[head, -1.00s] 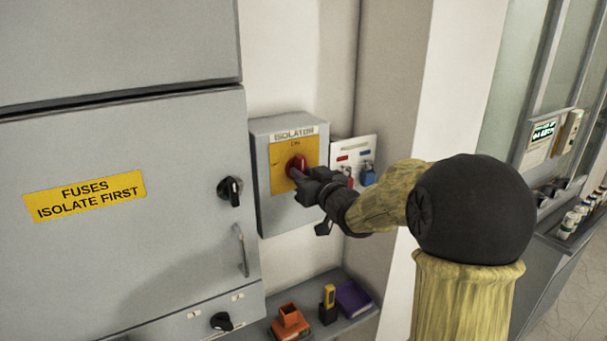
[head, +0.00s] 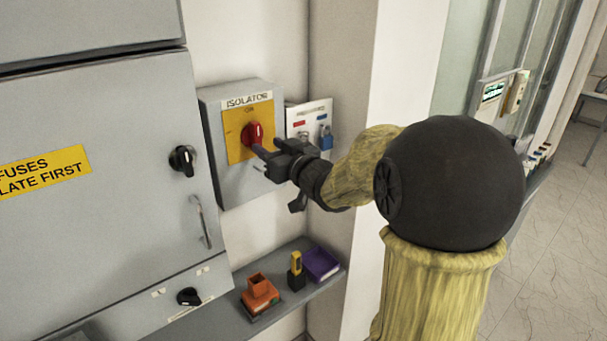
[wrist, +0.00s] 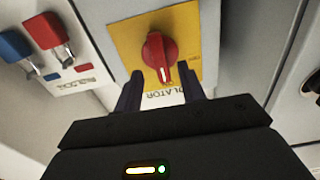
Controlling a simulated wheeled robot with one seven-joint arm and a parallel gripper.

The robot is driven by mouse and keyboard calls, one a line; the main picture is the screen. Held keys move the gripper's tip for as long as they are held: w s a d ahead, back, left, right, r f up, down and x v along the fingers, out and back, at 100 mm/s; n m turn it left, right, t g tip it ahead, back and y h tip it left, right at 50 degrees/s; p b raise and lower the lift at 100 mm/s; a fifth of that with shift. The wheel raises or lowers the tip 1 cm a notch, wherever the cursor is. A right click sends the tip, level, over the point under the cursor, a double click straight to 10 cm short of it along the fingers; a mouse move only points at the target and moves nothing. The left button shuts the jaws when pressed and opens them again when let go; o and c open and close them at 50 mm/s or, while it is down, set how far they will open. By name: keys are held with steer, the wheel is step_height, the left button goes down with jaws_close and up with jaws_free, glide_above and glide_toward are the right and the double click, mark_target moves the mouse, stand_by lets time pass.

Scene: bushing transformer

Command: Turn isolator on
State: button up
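The isolator is a grey wall box (head: 235,190) with a yellow plate (head: 235,140) and a red rotary knob (head: 252,132). "ON" is printed above the knob. In the wrist view the knob (wrist: 160,55) stands nearly upright, with a white mark at its end toward the ISOLATOR label. My gripper (head: 262,158) is just in front of and below the knob. In the wrist view my gripper (wrist: 161,72) is open, its two dark fingers apart and pointing at the knob. The knob's near end shows between the fingertips, with no clear contact.
A grey fuse cabinet (head: 100,220) with black knobs and a handle stands left. A white board (head: 308,120) with red and blue padlocks hangs right of the isolator. A shelf (head: 220,322) below carries an orange holder (head: 260,292), a yellow device (head: 296,264) and a purple box (head: 321,264).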

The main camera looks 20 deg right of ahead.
steer(key=b+v, duration=0.2)
steer(key=v, duration=1)
steer(key=shift+s, duration=0.3)
steer(key=shift+d, duration=0.1)
steer(key=s+f+m+g+h, duration=0.25)
steer(key=f+g, duration=0.25)
steer(key=f, duration=0.6)
steer(key=s+f+m+g+h, duration=0.2)
steer(key=f+g+h, duration=0.2)
steer(key=f, duration=0.6)
steer(key=s+a+f+n+g, duration=0.1)
steer(key=s+a+f+g, duration=0.4)
steer(key=s, duration=0.3)
steer(key=shift+s+a+f+g+y, duration=0.15)
steer(key=shift+s+f+g+y, duration=0.25)
steer(key=shift+f, duration=0.35)
